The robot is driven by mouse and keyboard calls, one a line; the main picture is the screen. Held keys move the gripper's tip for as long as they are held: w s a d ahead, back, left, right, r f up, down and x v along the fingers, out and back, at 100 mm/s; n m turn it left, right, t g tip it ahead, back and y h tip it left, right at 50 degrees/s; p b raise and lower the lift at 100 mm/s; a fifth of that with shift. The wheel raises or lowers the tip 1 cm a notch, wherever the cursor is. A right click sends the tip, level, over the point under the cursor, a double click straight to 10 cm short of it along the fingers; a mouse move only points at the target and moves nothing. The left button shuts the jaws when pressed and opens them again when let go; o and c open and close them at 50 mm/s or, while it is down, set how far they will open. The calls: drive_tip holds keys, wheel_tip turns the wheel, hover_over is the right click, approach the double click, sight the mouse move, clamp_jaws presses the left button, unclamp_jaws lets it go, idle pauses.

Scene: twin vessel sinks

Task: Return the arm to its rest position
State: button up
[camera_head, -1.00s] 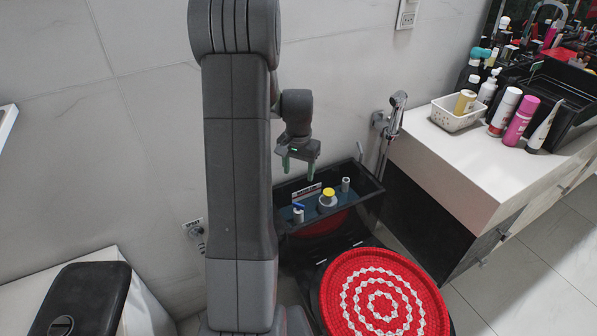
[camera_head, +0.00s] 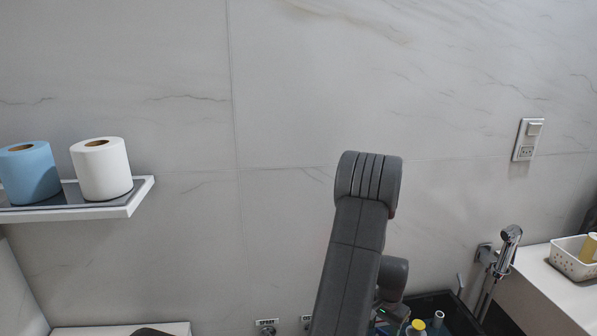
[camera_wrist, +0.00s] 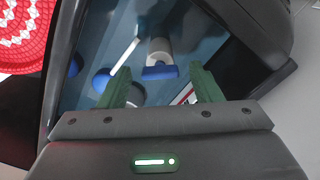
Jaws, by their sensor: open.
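My gripper (camera_wrist: 160,84) is open in the wrist view, its two green fingers apart with nothing held between them. It points into a dark tray (camera_wrist: 68,100) holding a white cylinder with a blue end (camera_wrist: 160,62) and other small items, partly hidden behind the fingers. In the head view my arm (camera_head: 355,245) rises at the lower middle, in front of the marble wall. The gripper end is low there, by the black tray (camera_head: 462,318) and a yellow-capped item (camera_head: 417,326), and mostly cut off by the frame's bottom edge.
At left, a wall shelf (camera_head: 135,204) bears a blue roll (camera_head: 28,172) and a white roll (camera_head: 101,169). At right are a hand sprayer (camera_head: 508,243) and a white counter (camera_head: 540,290) with a basket (camera_head: 572,262). The wall above my arm is bare.

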drive_tip(key=shift+n, duration=0.5)
